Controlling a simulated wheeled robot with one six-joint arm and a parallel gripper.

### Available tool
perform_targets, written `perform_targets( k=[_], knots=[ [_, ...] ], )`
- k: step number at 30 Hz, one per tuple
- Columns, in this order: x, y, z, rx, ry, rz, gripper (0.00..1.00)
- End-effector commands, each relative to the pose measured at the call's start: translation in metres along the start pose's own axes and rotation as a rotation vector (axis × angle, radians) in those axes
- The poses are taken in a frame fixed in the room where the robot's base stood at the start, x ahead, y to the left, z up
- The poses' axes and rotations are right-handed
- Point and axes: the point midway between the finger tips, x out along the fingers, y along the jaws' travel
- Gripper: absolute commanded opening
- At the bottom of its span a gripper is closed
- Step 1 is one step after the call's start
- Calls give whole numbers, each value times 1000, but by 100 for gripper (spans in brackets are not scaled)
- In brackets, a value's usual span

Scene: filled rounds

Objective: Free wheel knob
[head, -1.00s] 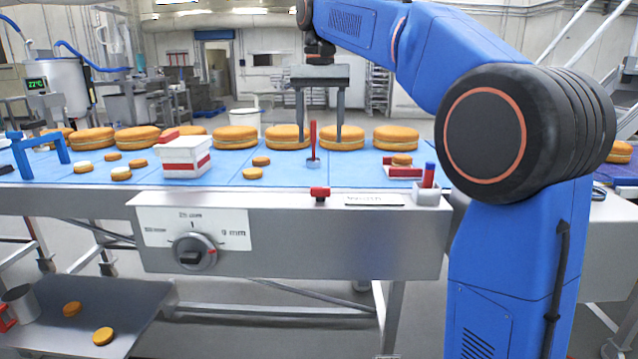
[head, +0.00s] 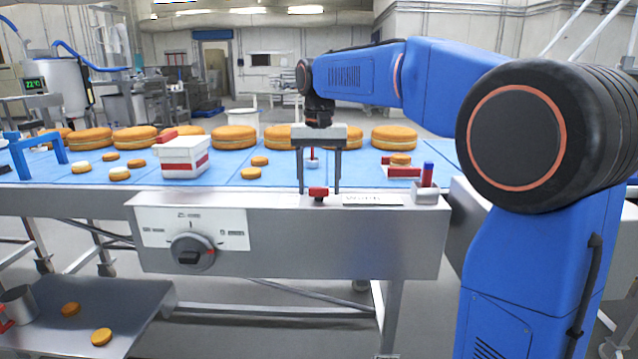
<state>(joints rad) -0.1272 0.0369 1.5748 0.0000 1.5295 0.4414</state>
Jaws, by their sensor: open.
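A red knob (head: 318,193) sticks up at the front top edge of the conveyor's steel panel. My gripper (head: 319,191) points down over this edge, open and empty. Its two fingertips show left and right of the red knob, with a gap on each side; the exact depth is hard to tell. A large grey dial knob (head: 192,251) with a red mark sits on a white scale plate on the front panel, well to the lower left of my gripper. The small scale print is blurred.
A red pin on a round base (head: 312,163) stands behind my fingers, partly hidden. A white box with a red band (head: 184,158) stands to the left. A holder with a blue and red stick (head: 427,190) is at right. Large cakes (head: 233,138) line the blue belt (head: 224,176).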

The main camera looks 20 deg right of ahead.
Motion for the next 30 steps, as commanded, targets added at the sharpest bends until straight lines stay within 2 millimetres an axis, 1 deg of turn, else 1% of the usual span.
perform_targets(
  k=[7,8,9,11,12,23,30],
  knots=[
    [0,0,0,0,0,0,59],
    [0,0,0,0,0,0,52],
    [0,0,0,0,0,0,43],
    [0,0,0,0,0,0,28],
    [0,0,0,0,0,0,19],
    [0,0,0,-38,0,0,18],
    [0,0,0,-176,0,0,18]
  ],
)
